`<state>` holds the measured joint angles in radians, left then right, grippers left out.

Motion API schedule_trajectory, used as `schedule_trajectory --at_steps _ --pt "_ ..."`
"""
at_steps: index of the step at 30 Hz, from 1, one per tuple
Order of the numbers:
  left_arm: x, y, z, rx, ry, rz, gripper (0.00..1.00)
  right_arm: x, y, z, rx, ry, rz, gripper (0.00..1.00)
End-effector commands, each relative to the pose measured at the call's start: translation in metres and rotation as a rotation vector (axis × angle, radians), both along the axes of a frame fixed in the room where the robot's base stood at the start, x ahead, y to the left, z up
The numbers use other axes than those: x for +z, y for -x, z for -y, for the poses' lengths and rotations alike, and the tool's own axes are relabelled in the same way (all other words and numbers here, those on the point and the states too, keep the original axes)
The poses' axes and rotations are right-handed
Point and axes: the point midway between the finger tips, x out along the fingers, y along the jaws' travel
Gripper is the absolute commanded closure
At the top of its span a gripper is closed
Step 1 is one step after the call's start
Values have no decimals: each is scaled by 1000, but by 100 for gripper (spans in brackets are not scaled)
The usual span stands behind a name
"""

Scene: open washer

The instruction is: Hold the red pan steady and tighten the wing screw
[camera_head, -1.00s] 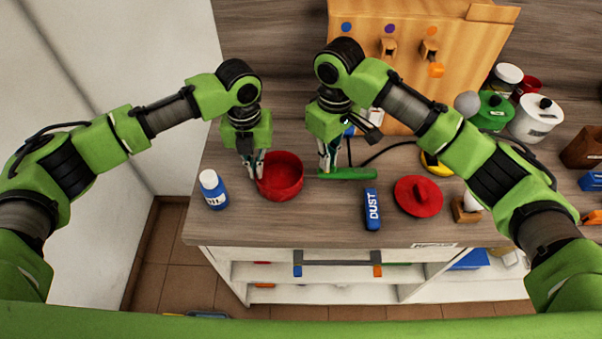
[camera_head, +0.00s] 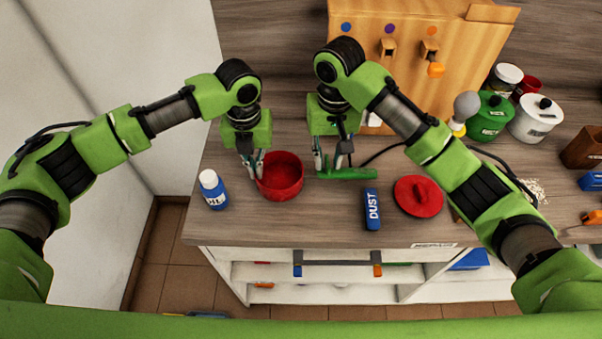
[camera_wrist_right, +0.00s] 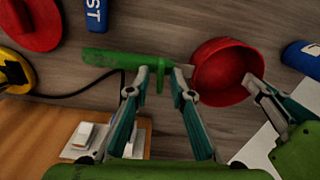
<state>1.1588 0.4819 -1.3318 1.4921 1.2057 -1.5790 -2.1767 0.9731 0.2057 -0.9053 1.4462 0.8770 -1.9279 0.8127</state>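The red pan (camera_head: 282,178) stands on the worktop with its opening up; it also shows in the right wrist view (camera_wrist_right: 225,72). A green handle (camera_head: 352,174) lies to its right. In the right wrist view a small green upright tab (camera_wrist_right: 160,76) on the handle looks like the wing screw. My left gripper (camera_head: 254,172) is at the pan's left rim, its fingers close together and apparently pinching the wall. My right gripper (camera_head: 331,166) is over the handle, fingers apart on either side of the tab; contact is not visible.
A blue DUST box (camera_head: 372,208) and a red lid (camera_head: 418,196) lie to the right of the handle. A blue-and-white bottle (camera_head: 213,190) stands left of the pan. A wooden board (camera_head: 460,60) rises behind. A dark cable (camera_head: 385,152) runs behind the handle.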

Motion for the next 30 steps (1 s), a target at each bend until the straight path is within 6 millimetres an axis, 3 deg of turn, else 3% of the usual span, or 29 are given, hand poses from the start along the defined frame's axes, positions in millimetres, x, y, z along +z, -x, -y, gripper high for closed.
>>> schedule_trajectory --at_steps 15,30 --pt "-4 3 0 -2 -3 -9 100 55 -1 0 2 0 3 78" --pt "-4 3 0 -2 -3 -9 100 66 -1 0 1 0 4 78"
